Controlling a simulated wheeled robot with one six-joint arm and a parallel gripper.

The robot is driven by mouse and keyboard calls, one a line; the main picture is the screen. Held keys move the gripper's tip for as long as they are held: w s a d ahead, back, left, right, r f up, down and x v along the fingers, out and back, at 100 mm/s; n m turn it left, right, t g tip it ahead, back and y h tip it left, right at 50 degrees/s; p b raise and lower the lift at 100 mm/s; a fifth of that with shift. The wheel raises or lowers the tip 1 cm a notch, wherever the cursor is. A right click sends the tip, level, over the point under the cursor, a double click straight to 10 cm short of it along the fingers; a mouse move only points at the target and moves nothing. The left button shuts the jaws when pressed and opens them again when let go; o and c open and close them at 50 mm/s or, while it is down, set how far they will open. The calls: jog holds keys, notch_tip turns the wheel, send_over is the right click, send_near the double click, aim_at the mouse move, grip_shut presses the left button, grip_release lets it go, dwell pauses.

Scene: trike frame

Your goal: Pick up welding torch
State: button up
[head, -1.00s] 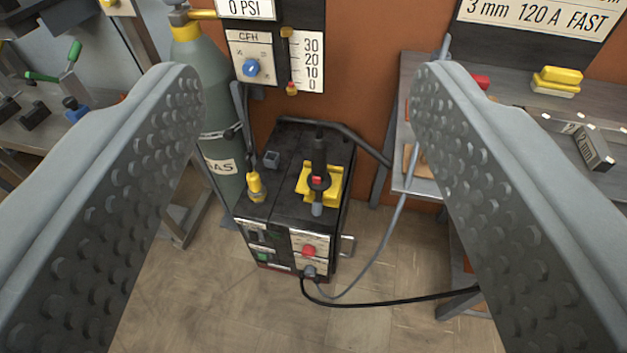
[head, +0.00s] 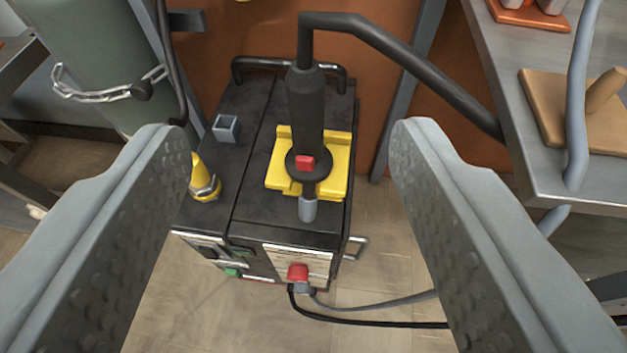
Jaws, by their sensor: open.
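The welding torch (head: 306,115) has a black handle, a red button and a grey nozzle tip. It rests on a yellow holder (head: 333,178) on top of the black welding machine (head: 240,180). A thick black cable (head: 400,62) runs from its upper end toward the right. My gripper (head: 290,130) is open and empty, with one grey studded finger on each side of the picture. The torch lies between the fingers in the picture, apart from both and farther away from the camera.
A grey-green gas cylinder (head: 100,40) with a chain (head: 110,90) stands at the left. A grey workbench (head: 500,110) with a wooden block (head: 560,110) is at the right. A yellow fitting (head: 203,180) and a small grey cup (head: 226,128) sit left of the torch.

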send_near(306, 121)
jog(key=s+r, duration=0.2)
jog(key=s, duration=0.1)
jog(key=shift+g, duration=0.3)
jog(key=x, duration=1.2)
jog(key=shift+a+f, duration=0.1)
jog(key=shift+f, duration=0.05)
jog(key=shift+x, duration=2.6)
jog(key=shift+s+f, duration=0.25)
jog(key=shift+f, duration=0.1)
jog(key=c, duration=1.1)
jog(key=shift+c, duration=0.7)
jog(key=shift+w+r, duration=0.1)
jog(key=shift+r, duration=0.5)
grip_shut()
notch_tip(306, 121, up, 17)
jog(key=shift+r, duration=0.2)
jog(key=shift+w, duration=0.15)
